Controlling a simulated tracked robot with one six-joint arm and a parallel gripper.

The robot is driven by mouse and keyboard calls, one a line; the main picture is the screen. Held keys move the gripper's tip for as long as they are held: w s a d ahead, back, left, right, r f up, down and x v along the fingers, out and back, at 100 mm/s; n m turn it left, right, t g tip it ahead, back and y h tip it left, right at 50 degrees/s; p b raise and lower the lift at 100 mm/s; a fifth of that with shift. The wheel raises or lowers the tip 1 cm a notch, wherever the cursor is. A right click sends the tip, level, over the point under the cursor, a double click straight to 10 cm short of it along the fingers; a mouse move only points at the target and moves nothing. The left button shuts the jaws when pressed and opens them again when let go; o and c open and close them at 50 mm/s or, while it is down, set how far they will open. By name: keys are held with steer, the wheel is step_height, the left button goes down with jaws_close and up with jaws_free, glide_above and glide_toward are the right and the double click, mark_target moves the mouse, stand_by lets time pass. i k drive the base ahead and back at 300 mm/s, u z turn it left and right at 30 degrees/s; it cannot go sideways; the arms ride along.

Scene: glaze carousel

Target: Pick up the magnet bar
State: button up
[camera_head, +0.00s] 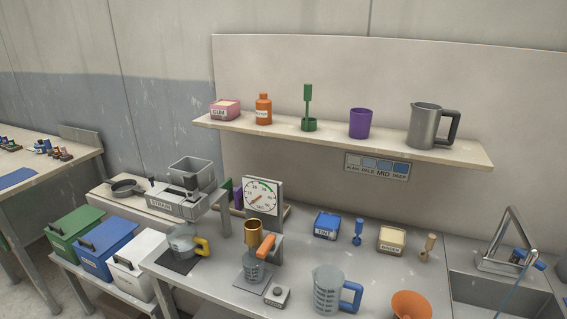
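I cannot make out the magnet bar for sure in the head view. A dark-handled piece (190,184) sits at the grey strainer stand (187,208) marked STRAIN, but I cannot tell what it is. An orange grip (266,245) shows by a small clear jug (254,271) in front of the dial gauge (262,197); its lower part is unclear. My gripper is not in view.
A shelf (460,154) holds a pink box, orange bottle, green piece, purple cup and metal jug (425,126). The steel counter holds a blue-handled jug (326,291) and an orange funnel-like bowl (411,305). A sink (490,295) is at right, lidded bins (76,234) at left.

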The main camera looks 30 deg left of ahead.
mark_target(190, 180)
steer(key=u, duration=2.05)
steer(key=i, duration=0.5)
steer(key=u, duration=0.45)
steer(key=i, duration=1.15)
steer(key=u, duration=0.05)
